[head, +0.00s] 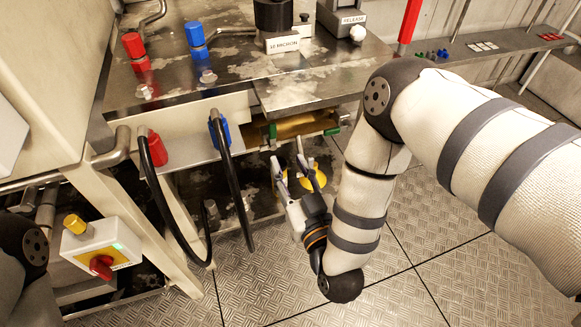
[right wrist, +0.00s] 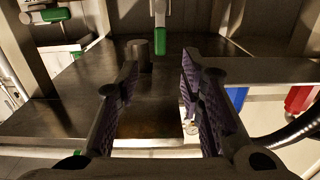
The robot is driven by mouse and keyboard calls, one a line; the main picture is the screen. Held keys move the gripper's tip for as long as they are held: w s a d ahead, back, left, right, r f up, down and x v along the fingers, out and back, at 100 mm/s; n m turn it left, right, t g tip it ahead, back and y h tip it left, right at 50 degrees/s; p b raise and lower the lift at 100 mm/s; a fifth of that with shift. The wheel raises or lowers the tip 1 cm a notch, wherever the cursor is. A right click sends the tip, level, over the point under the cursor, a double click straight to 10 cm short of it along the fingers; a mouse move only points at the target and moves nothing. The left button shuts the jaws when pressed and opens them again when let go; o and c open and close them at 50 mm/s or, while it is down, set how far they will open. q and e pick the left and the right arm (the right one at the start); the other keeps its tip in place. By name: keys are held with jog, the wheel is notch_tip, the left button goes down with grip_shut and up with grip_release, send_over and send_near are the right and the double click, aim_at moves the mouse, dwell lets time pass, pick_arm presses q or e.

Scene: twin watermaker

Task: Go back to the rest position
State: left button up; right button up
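My right gripper (head: 290,170) hangs low in front of the metal bench, near its lower shelf, with its fingers pointing away towards the bench. In the right wrist view my right gripper (right wrist: 159,65) has its two dark fingers with purple pads well apart and nothing between them. The right arm reaches in from the right and bends down at the elbow. Only part of my left arm shows at the lower left edge of the head view; the left gripper is out of view.
The bench (head: 335,88) carries red (head: 134,48) and blue (head: 195,38) valves. Black hoses (head: 232,180) hang at its front. A brass cylinder (head: 300,127) sits under its top. A switch box (head: 88,250) stands lower left. The floor (head: 400,285) in front is clear.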

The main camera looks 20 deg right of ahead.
jog(key=shift+s, duration=0.1)
dwell(0.3)
jog(key=s+d+f+g+p, duration=0.25)
jog(key=s+f+g, duration=0.3)
jog(key=s, duration=0.45)
jog(key=s+d+f+g+p, duration=0.2)
jog(key=s+f+g+p, duration=0.2)
jog(key=s+g, duration=0.45)
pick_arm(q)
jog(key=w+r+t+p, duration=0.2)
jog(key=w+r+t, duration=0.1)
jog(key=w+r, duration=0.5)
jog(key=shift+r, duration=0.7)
pick_arm(e)
jog(key=s+d+r+g, duration=0.2)
jog(key=s+g, duration=0.1)
jog(key=s, duration=0.8)
jog(key=s+d+r+g, duration=0.2)
jog(key=s+d+g, duration=0.1)
jog(key=s, duration=0.8)
jog(key=shift+s+r+g+h, duration=0.2)
jog(key=shift+s+g+h, duration=0.1)
jog(key=shift+s, duration=0.05)
